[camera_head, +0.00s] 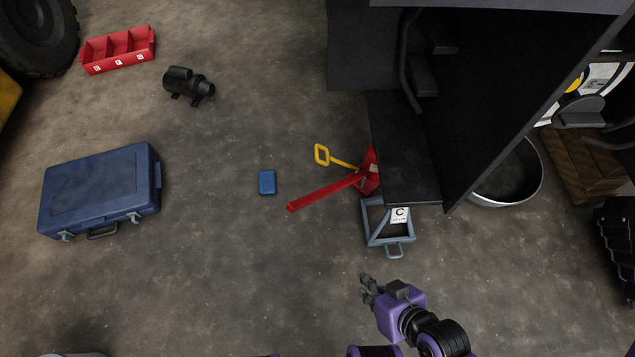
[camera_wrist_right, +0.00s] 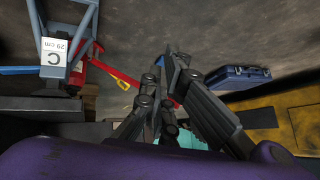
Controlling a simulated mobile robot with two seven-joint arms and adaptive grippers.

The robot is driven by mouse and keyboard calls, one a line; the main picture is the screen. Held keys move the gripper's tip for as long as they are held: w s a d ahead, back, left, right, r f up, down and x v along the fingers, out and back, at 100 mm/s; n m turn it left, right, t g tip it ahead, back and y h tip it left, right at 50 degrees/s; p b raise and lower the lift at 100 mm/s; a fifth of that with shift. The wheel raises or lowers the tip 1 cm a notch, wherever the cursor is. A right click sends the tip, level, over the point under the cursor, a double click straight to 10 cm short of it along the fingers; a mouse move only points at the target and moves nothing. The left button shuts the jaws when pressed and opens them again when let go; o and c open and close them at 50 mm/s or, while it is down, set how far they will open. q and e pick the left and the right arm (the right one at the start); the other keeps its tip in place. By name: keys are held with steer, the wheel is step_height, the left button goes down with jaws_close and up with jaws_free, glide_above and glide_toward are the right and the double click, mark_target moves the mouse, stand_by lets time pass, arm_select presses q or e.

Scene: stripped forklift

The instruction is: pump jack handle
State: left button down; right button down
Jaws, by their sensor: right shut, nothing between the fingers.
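The red jack (camera_head: 370,172) stands at the edge of the dark forklift body, partly hidden under it. Its long red handle (camera_head: 322,192) reaches out to the left and low over the floor. A yellow bar with a loop grip (camera_head: 322,155) also sticks out from the jack. My right gripper (camera_head: 366,284) is below and right of the handle's end, apart from it, shut and empty. In the right wrist view its fingers (camera_wrist_right: 168,62) point ahead, with the red handle (camera_wrist_right: 112,68) and yellow grip (camera_wrist_right: 123,84) to their left. My left gripper is not in view.
A blue-grey stand marked C (camera_head: 375,225) stands beside the jack, between it and my right gripper. A small blue block (camera_head: 267,182) lies left of the handle. A blue case (camera_head: 100,190), black motor (camera_head: 187,85) and red tray (camera_head: 118,50) are farther left.

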steer(key=w+a+r+g+y, duration=0.1)
steer(key=w+r, duration=0.2)
steer(key=w, duration=0.5)
steer(key=w+a+r+n+g+y, duration=0.1)
steer(key=w+r+y, duration=0.1)
steer(key=w, duration=0.6)
steer(key=w+a+r+n+g+y, duration=0.1)
steer(key=w+r+y, duration=0.1)
steer(key=w+r, duration=0.3)
steer(key=w, duration=0.3)
steer(key=shift+w+a, duration=0.2)
steer(key=shift+w, duration=0.15)
